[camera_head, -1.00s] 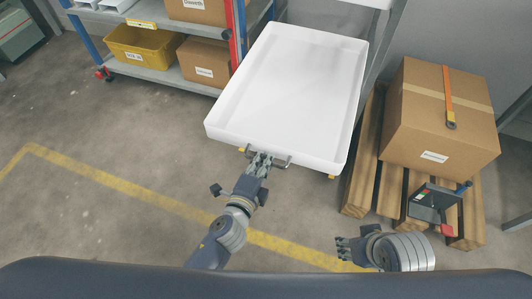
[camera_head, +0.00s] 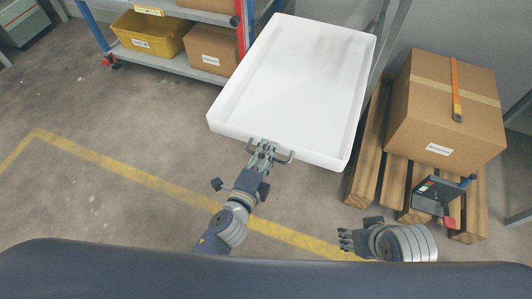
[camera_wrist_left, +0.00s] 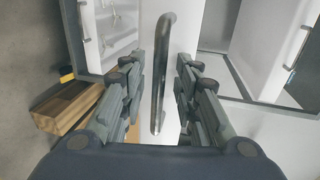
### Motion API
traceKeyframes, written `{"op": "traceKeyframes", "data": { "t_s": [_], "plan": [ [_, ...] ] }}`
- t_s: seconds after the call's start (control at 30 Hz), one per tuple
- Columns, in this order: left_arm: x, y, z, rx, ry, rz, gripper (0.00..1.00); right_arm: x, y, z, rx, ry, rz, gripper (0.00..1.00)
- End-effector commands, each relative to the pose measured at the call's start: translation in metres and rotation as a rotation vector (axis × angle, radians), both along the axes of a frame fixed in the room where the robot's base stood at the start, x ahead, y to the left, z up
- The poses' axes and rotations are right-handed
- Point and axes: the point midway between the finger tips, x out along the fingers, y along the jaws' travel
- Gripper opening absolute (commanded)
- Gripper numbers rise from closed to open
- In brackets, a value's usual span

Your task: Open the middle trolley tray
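A white, shallow, empty tray (camera_head: 296,82) juts out in the head view, with a metal bar handle (camera_head: 286,160) on its front edge. My left gripper (camera_head: 264,148) is at this handle. In the left wrist view the handle (camera_wrist_left: 160,75) stands upright between the two fingers of my left gripper (camera_wrist_left: 160,88). The fingers are apart, with a gap on each side of the bar. My right gripper (camera_head: 345,240) is low in the head view, away from the tray and holding nothing visible; its finger opening is too small to judge.
A shelf rack (camera_head: 165,62) with a yellow bin (camera_head: 150,38) and a cardboard box (camera_head: 211,52) stands at the back left. A large cardboard box (camera_head: 445,110) sits on a wooden pallet (camera_head: 367,165) at right. The floor at left is clear.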

Motion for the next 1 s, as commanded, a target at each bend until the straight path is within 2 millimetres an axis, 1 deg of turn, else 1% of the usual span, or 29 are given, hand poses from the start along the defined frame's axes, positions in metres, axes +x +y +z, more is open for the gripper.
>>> {"op": "traceKeyframes", "data": {
  "t_s": [0.17,0.27,0.37,0.7,0.8,1.0],
  "plan": [
    [-0.003,0.001,-0.001,0.0,0.002,0.0,0.29,0.001,0.0,0.0,-0.001,-0.002,0.0,0.43],
    [-0.01,0.003,0.001,0.0,0.003,0.0,0.29,0.0,0.0,0.0,0.0,-0.001,0.0,0.43],
    [-0.023,0.007,0.003,-0.001,0.004,0.0,0.29,0.0,0.0,0.0,0.0,0.0,0.0,0.43],
    [-0.078,0.025,0.015,-0.002,0.006,0.003,0.29,0.0,0.0,0.0,0.0,0.001,0.0,0.43],
    [-0.09,0.029,0.018,-0.002,0.005,0.003,0.29,-0.001,0.0,0.0,0.001,0.001,0.0,0.43],
    [-0.106,0.034,0.023,-0.002,0.002,0.002,0.29,-0.001,0.0,0.0,0.001,0.001,0.0,0.43]
  ]
}}
